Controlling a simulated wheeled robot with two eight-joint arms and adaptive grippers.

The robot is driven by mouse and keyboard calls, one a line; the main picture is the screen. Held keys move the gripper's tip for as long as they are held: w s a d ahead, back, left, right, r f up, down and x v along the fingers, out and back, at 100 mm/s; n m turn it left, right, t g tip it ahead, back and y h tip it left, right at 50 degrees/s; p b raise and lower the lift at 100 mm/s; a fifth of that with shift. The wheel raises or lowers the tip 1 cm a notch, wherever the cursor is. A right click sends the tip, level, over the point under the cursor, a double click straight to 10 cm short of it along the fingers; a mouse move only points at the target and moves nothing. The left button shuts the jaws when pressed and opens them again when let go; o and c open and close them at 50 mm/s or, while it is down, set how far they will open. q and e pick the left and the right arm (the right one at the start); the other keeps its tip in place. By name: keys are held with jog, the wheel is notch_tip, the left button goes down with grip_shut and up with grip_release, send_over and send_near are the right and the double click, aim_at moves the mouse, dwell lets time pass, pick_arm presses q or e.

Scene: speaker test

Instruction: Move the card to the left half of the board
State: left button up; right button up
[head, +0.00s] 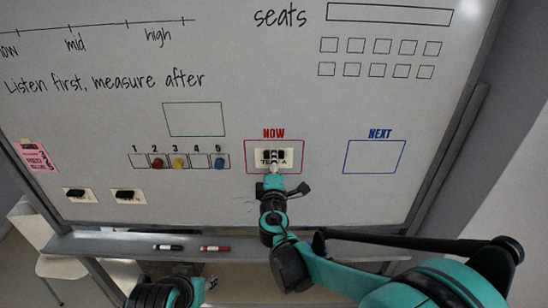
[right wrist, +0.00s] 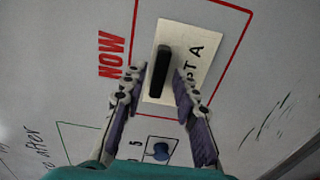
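The cream card (head: 286,159) with a black bar handle is on the whiteboard (head: 330,205), inside the red box marked NOW. In the right wrist view the card (right wrist: 203,48) shows lettering ending in "TA", partly hidden by the handle (right wrist: 159,72). My right gripper (head: 273,165) is in front of the card. In the right wrist view its fingers (right wrist: 158,76) are spread on either side of the handle, with gaps showing. My left gripper (head: 203,286) is low at the bottom edge, below the tray; its fingers are too unclear to read.
Two similar cards, one (head: 70,198) and another (head: 120,200), sit at the board's lower left beside a pink note (head: 36,156). A numbered strip (head: 138,160) holds coloured magnets. The blue NEXT box (head: 374,157) is empty. Markers lie on the tray (head: 120,245).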

jog(key=shift+w, duration=0.15)
grip_shut()
jog(key=shift+s, duration=0.2)
dwell(0.3)
jog(key=shift+s, duration=0.7)
jog(key=shift+s, duration=0.15)
jog(key=shift+s, duration=2.45)
